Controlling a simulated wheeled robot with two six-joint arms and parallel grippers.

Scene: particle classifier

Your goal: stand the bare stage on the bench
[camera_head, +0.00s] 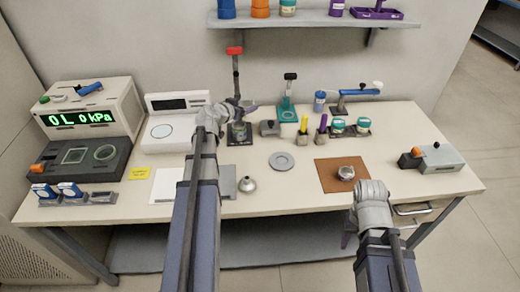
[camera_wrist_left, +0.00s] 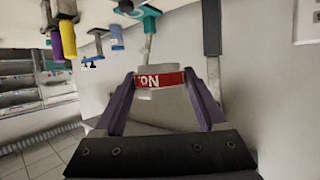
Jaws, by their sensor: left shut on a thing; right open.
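My left gripper (camera_head: 244,107) is over the back middle of the bench, close to a dark post with a red top (camera_head: 235,51). In the left wrist view its purple fingers (camera_wrist_left: 160,92) are shut on a pale grey piece (camera_wrist_left: 165,112) with a red and white label. I cannot tell for certain whether this piece is the bare stage; the head view shows little of it. My right gripper (camera_head: 371,188) is open, at the bench's front right by a brown mat (camera_head: 329,182). Its fingertips are hard to make out.
The bench (camera_head: 310,222) has bare room at its front middle. A grey disc (camera_head: 282,161) and a metal funnel-like piece (camera_head: 247,184) lie there. A metal cup (camera_head: 346,172) stands on the mat. A teal stand (camera_head: 287,111) and yellow and purple tools (camera_head: 303,126) stand behind.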

